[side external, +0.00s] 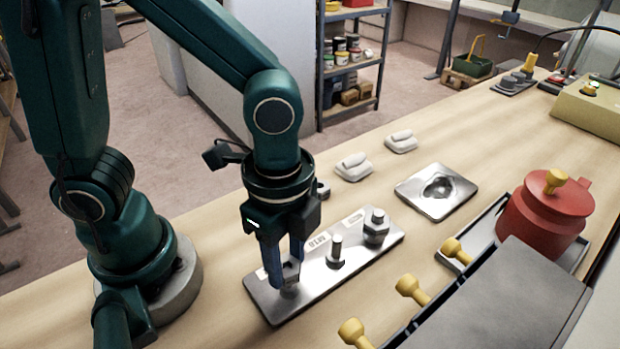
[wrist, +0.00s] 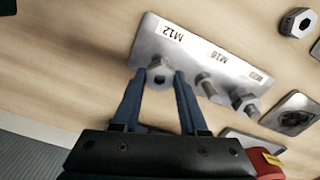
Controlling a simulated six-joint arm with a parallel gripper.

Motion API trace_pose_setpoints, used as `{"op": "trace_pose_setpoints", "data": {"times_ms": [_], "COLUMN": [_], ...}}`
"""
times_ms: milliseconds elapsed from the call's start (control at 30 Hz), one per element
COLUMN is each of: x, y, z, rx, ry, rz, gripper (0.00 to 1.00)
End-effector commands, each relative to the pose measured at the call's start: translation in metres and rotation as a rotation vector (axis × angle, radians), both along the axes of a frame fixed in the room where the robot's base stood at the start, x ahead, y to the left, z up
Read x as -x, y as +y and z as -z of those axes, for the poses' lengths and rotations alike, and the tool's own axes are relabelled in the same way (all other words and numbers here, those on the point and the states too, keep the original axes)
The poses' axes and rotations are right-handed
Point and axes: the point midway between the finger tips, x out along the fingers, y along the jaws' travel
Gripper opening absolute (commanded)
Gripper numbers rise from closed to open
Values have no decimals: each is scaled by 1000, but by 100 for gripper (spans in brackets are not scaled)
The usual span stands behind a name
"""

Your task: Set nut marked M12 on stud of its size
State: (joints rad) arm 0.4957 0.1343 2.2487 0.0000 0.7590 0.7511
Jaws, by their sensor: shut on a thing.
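My gripper (side external: 284,268) is shut on a grey hex nut (side external: 291,271) at the left end of a shiny metal stud plate (side external: 318,283). In the wrist view the nut (wrist: 160,75) sits between the fingertips, beside the label M12 (wrist: 169,31), with a dark hole facing the camera. The M12 stud is hidden by the nut and fingers; I cannot tell whether the nut is around it or above it. The middle stud (side external: 337,245) is by the M16 label (wrist: 214,57). The far stud (side external: 377,215) has a large hex nut around it.
Another loose nut (wrist: 297,22) lies behind the plate. Two pale blocks (side external: 354,167) and a metal plate with a hollow (side external: 437,190) are farther back. A red pot (side external: 545,207) and yellow-knobbed grey box (side external: 500,300) stand at the right. Bare wood lies left of the plate.

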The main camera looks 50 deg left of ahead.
Motion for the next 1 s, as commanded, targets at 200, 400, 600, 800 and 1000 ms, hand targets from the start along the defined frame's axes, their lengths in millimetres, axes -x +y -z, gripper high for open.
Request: {"op": "trace_pose_setpoints", "data": {"times_ms": [200, 400, 600, 800, 1000], "x": [0, 0, 0, 0, -1], "y": [0, 0, 0, 0, -1], "z": [3, 3, 3, 3, -5], "rx": [0, 0, 0, 0, 2], "ry": [0, 0, 0, 0, -4], "rz": [0, 0, 0, 0, 0], "gripper": [0, 0, 77, 77, 77]}}
